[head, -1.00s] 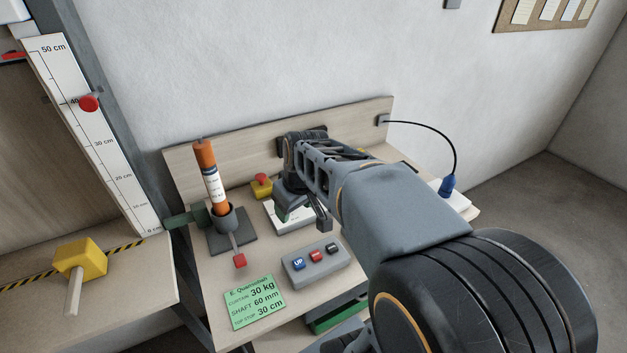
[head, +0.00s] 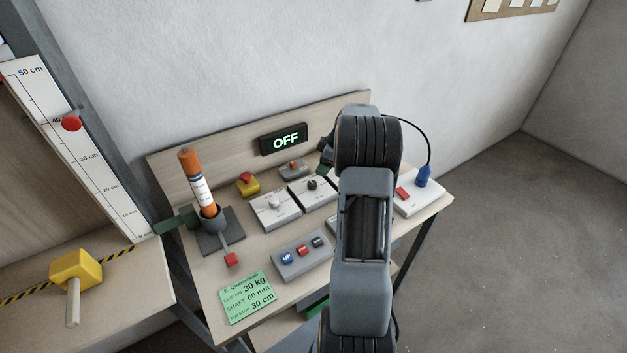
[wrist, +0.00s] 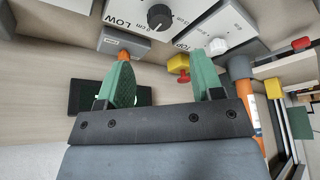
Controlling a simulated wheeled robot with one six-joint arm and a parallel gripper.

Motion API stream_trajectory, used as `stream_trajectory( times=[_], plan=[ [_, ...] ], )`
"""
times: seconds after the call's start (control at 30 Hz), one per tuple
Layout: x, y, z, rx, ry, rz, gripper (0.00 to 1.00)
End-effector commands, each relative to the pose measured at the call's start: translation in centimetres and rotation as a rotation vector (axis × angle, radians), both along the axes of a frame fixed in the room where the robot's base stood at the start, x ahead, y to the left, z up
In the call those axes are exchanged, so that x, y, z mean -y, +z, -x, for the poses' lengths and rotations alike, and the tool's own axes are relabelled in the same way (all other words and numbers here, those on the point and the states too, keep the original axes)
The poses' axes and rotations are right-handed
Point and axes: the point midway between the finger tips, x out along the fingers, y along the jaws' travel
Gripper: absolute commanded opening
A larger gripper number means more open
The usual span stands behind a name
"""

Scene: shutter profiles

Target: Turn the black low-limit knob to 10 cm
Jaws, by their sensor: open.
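The black low-limit knob (head: 313,184) sits on a white plate (head: 323,199) near the back of the bench. In the wrist view the black knob (wrist: 160,16) is at the top edge, beside the word LOW and a "0 cm" mark; its exact setting is too small to read surely. My gripper (wrist: 163,84) is open and empty, with its two green fingers apart and clear of the knob. In the head view my gripper (head: 325,160) is mostly hidden by my arm, close behind the knob.
The white knob (head: 274,202) on the TOP plate stands left of the black one. A yellow-and-red stop button (head: 246,184), an orange-topped grey box (head: 292,170) and a display reading OFF (head: 284,139) are nearby. A button box (head: 301,257) stands in front.

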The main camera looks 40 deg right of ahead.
Motion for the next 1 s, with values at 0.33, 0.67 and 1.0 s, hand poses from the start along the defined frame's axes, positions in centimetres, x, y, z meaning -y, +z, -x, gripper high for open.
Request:
stream_trajectory(
  times=[0.33,0.67,1.0],
  plan=[
    [-1.8,-5.8,-1.8,-0.004,0.002,-0.001,0.61],
    [-2.5,-8.7,-2.7,-0.002,0.0,0.001,0.61],
    [-2.6,-9.0,-2.8,-0.001,0.0,0.002,0.61]
  ],
)
